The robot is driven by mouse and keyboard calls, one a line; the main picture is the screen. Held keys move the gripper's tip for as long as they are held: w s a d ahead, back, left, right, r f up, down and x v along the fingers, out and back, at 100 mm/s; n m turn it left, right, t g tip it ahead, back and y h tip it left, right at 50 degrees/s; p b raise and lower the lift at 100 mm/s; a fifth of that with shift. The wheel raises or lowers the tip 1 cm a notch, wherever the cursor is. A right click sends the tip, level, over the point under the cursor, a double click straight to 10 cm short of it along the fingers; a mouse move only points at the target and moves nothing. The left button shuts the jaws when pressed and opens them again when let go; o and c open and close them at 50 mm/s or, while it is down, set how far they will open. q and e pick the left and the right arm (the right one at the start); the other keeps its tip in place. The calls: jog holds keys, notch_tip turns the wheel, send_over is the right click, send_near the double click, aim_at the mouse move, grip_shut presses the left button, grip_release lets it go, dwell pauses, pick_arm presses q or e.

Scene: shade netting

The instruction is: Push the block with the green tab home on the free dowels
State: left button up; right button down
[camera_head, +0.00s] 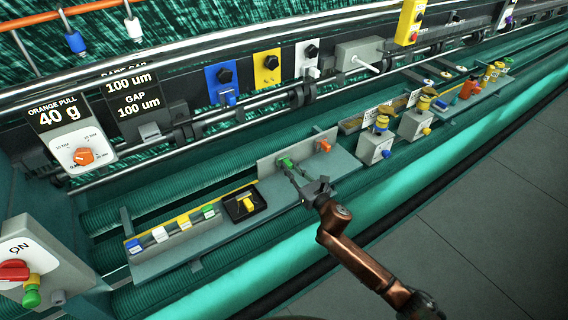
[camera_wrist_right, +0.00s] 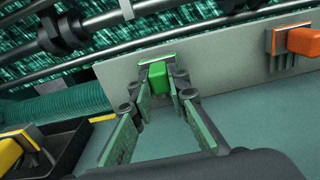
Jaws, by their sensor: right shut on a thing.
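The block with the green tab (camera_head: 285,161) is at the grey upright plate (camera_head: 270,168) on the right part of the bench. In the right wrist view the green tab (camera_wrist_right: 158,76) sits between my fingers, with a thin pale edge behind it close to the plate. My right gripper (camera_head: 291,170) is shut on this block; it also shows in the wrist view (camera_wrist_right: 160,88). The dowels are hidden behind the block, and I cannot tell if a gap is left. My left gripper is not in view.
A block with an orange tab (camera_head: 323,146) is on the same plate, to the right. A black tray (camera_head: 232,216) with a yellow-tabbed piece (camera_head: 247,202) lies to the left. A row of coloured tabs (camera_head: 184,224) stands further left. Metal rails run behind the plate.

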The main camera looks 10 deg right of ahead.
aim_at(291, 168)
jog(key=shift+v, duration=0.85)
dwell(0.4)
jog(key=shift+p+v, duration=0.55)
jog(key=shift+v, duration=0.6)
jog(key=shift+s+d, duration=0.1)
jog(key=shift+s, duration=0.25)
jog(key=shift+p+v, duration=0.35)
jog(key=shift+v, duration=1.65)
